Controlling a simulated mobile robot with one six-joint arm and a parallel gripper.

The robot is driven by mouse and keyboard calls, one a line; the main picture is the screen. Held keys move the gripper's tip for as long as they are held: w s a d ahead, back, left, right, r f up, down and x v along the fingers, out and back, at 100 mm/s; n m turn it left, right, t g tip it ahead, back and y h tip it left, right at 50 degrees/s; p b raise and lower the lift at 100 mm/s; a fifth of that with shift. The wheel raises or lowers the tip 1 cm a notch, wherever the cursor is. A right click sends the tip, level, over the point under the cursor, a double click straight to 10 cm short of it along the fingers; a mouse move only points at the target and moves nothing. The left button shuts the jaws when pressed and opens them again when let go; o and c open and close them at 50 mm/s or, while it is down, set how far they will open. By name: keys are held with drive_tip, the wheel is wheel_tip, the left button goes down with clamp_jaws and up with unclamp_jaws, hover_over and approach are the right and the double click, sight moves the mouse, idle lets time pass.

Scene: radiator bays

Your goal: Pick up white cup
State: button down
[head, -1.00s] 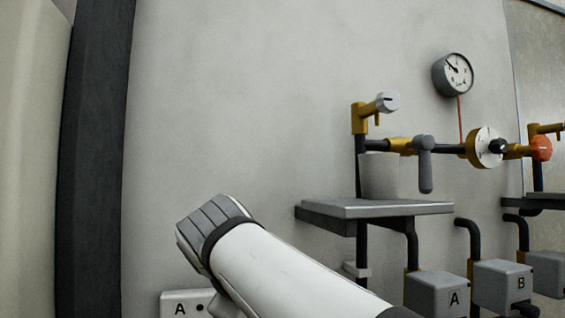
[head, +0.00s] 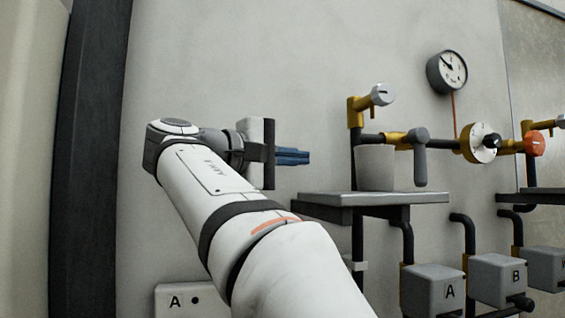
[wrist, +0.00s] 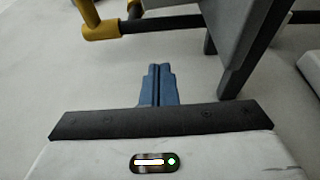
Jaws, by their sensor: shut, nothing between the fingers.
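The white cup (head: 375,168) stands upright on a small grey shelf (head: 400,199) against the wall in the head view, under a pipe with yellow fittings. My gripper (head: 308,157) is left of the cup at about its height, apart from it, with its blue fingers pointing right. The fingers are shut together and empty. In the wrist view the shut blue fingers (wrist: 159,72) show at the centre, and I cannot make out the cup there.
A grey-handled valve (head: 421,155) hangs just right of the cup. A pressure gauge (head: 447,71) and an orange knob (head: 535,143) are farther right. Grey boxes marked A (head: 434,290) and B (head: 498,280) sit below the shelf. Bare wall lies above my gripper.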

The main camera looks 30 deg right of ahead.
sight(376, 151)
drive_tip(key=d, duration=0.3)
drive_tip(key=d+p, duration=0.1)
drive_tip(key=d, duration=0.2)
drive_tip(key=d+p, duration=0.1)
drive_tip(key=d, duration=0.2)
drive_tip(key=shift+w+r, duration=0.2)
drive_tip(key=shift+w, duration=0.1)
drive_tip(key=shift+s+p, duration=0.3)
drive_tip(key=shift+s, duration=0.05)
drive_tip(key=s, duration=0.3)
drive_tip(key=shift+s+a, duration=0.15)
drive_tip(key=shift+a, duration=0.25)
drive_tip(key=shift+f, duration=0.15)
drive_tip(key=s+b, duration=0.1)
drive_tip(key=s, duration=0.2)
drive_tip(key=s+a+b, duration=0.1)
drive_tip(key=s, duration=0.2)
drive_tip(key=s+a+b, duration=0.1)
drive_tip(key=s, duration=0.1)
drive_tip(key=shift+s+a+f, duration=0.1)
drive_tip(key=shift+s+a, duration=0.05)
drive_tip(key=shift+s, duration=0.25)
drive_tip(key=shift+s+a, duration=0.1)
drive_tip(key=shift+s, duration=0.25)
